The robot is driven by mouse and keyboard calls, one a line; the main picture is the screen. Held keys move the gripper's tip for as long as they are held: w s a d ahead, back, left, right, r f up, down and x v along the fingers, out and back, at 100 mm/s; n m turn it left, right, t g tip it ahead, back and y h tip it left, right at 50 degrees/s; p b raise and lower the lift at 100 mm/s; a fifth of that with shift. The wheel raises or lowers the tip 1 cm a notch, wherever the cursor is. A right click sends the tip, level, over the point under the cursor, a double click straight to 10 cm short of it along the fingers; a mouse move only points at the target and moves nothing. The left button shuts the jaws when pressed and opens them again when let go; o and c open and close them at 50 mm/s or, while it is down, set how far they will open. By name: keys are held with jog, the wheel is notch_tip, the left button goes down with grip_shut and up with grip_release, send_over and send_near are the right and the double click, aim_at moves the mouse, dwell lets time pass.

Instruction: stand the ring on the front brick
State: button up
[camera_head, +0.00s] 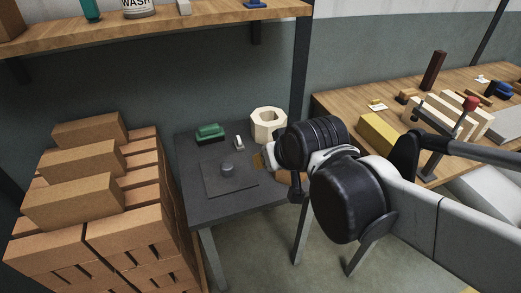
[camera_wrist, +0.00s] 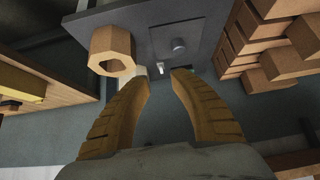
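The front brick (camera_head: 78,203) is the nearest of three single bricks on top of the brick stack at left; bricks show at right in the wrist view. My gripper (camera_wrist: 160,75) is open and empty, apart from the ring. In the head view my arm hides most of it, beside the table's right side.
A flat plate (camera_head: 220,180) with a knob (camera_head: 227,169), a green object (camera_head: 210,132) and a small pale piece (camera_head: 239,142) are on the dark table. A wooden shelf (camera_head: 190,22) hangs above. A wooden bench (camera_head: 350,100) with blocks and a red-knobbed lever stands at right.

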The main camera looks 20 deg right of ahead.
aim_at(238, 137)
jog(key=shift+o, duration=0.9)
jog(key=s+g, duration=0.1)
jog(key=s, duration=0.6)
jog(key=shift+s+f, duration=0.3)
jog(key=shift+o, duration=0.7)
jog(key=shift+s, duration=0.2)
jog(key=w+f+n+t+y+p, duration=0.1)
jog(key=w+n+t+y, duration=0.1)
jog(key=w, duration=1.9)
jog(key=w+f+t, duration=0.1)
jog(key=w+f, duration=0.4)
jog(key=w+d+f+t+p, duration=0.1)
jog(key=w+f, duration=0.5)
jog(key=w+d+f+t, duration=0.1)
jog(key=w+f, duration=0.4)
jog(key=f, duration=0.1)
jog(key=shift+w+p, duration=0.35)
jog(key=shift+w, duration=0.05)
jog(key=b+x, duration=0.2)
jog(key=x, duration=0.3)
jog(key=shift+d+b, duration=0.1)
jog(key=shift+b, duration=0.25)
jog(key=shift+w+f, duration=0.15)
jog(key=shift+w, duration=0.45)
grip_shut()
